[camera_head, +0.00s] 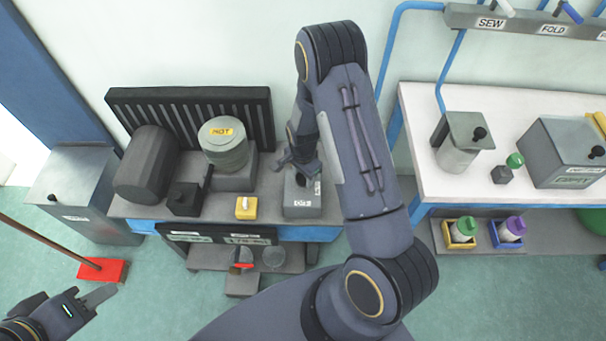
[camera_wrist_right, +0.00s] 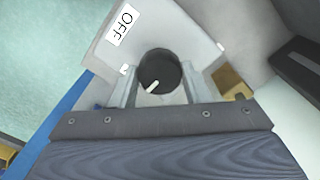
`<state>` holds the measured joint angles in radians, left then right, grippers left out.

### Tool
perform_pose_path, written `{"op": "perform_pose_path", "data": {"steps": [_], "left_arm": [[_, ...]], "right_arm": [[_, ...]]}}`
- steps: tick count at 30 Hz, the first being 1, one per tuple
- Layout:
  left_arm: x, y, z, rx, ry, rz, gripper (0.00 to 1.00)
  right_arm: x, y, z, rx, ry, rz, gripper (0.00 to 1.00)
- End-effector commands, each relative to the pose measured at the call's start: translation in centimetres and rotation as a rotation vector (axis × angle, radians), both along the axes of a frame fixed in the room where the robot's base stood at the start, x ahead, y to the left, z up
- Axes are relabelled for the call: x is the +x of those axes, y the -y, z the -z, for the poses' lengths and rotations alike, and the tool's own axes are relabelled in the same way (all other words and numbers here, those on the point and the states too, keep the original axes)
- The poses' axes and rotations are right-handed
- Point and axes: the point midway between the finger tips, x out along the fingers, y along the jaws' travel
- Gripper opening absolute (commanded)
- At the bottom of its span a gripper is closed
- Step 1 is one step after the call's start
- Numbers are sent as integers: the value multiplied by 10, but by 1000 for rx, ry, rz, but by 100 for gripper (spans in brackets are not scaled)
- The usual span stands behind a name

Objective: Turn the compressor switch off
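The compressor switch is a grey box (camera_head: 302,208) with a round dark knob (camera_head: 303,175) on top, at the front edge of the dark bench. In the right wrist view the knob (camera_wrist_right: 160,72) has a white pointer mark aimed at the lower left. An "OFF" label (camera_wrist_right: 123,24) sits up and left of it, and the pointer is not aimed at it. My right gripper (camera_wrist_right: 160,88) is over the box, with one finger on each side of the knob; firm contact cannot be seen. My left gripper (camera_head: 100,296) is away at the lower left, its opening unclear.
A green tank marked "HOT" (camera_head: 227,150), a dark cylinder (camera_head: 146,165) and a yellow button box (camera_head: 246,208) stand left of the switch. A white table (camera_head: 430,180) with other devices is on the right. A red broom head (camera_head: 102,270) lies on the floor at left.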

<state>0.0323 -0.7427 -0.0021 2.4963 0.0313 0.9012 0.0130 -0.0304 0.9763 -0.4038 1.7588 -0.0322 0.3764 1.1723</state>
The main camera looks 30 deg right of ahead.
Motion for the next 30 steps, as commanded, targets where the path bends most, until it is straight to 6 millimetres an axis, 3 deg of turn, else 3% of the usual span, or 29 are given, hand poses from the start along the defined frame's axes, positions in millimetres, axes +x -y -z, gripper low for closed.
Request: {"op": "perform_pose_path", "data": {"steps": [4,17,30], "left_arm": [[0,0,0,0,0,0,36],[0,0,13,0,0,0,36],[0,0,47,0,0,0,36]], "right_arm": [[0,0,0,0,0,0,19],[1,0,2,0,2,-100,19],[1,0,3,0,4,-480,19]]}}
